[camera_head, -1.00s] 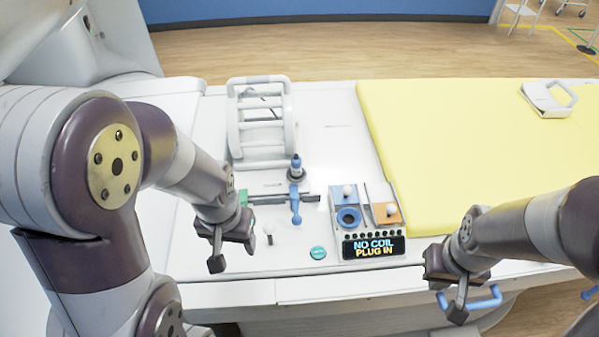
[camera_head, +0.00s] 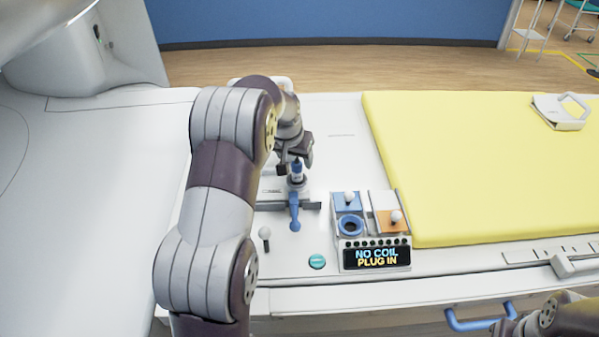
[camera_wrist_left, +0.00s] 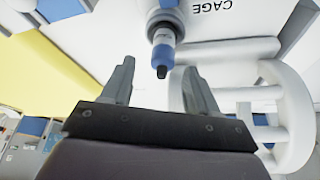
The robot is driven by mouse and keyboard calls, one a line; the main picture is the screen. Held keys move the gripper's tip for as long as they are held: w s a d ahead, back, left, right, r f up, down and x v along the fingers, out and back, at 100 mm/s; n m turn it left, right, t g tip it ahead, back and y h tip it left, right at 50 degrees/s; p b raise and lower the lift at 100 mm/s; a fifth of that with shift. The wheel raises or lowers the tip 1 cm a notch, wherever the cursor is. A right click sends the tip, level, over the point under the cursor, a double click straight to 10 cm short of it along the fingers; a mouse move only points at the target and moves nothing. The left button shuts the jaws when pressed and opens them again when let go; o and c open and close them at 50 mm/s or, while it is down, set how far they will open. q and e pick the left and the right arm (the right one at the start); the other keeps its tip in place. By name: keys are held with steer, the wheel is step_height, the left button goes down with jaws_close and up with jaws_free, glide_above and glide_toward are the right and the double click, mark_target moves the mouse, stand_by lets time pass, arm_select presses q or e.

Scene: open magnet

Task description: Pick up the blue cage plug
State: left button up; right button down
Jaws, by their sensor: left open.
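The blue cage plug (camera_head: 296,171) stands upright on the white table top, with a dark tip and a blue band. In the left wrist view the plug (camera_wrist_left: 163,50) points toward the space between my fingers, beyond their tips, near the printed word CAGE. My left gripper (camera_head: 296,150) is at the plug's top in the head view; it is open and empty in the left wrist view (camera_wrist_left: 160,75). My arm hides most of the white cage frame (camera_wrist_left: 290,115) in the head view. My right gripper is out of view; only part of the right arm shows at the lower right.
A blue-handled lever (camera_head: 295,212) lies just in front of the plug. A socket box (camera_head: 350,225) with a screen reading NO COIL PLUG IN stands to the right. A small white knob (camera_head: 264,233) and teal button (camera_head: 317,262) are near the front. A yellow mat (camera_head: 480,170) lies right.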

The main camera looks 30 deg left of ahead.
mark_target(296, 163)
arm_select(q)
steer(key=p+x, duration=0.1)
steer(key=x, duration=0.3)
steer(key=shift+a+f, duration=0.1)
steer(key=shift+a, duration=0.05)
steer(key=shift+w+a+f, duration=0.1)
steer(key=shift+w+f, duration=0.05)
steer(key=shift+f, duration=0.15)
steer(key=shift+r, duration=0.1)
steer(key=c, duration=0.5)
jaws_close()
steer(key=shift+r, duration=0.1)
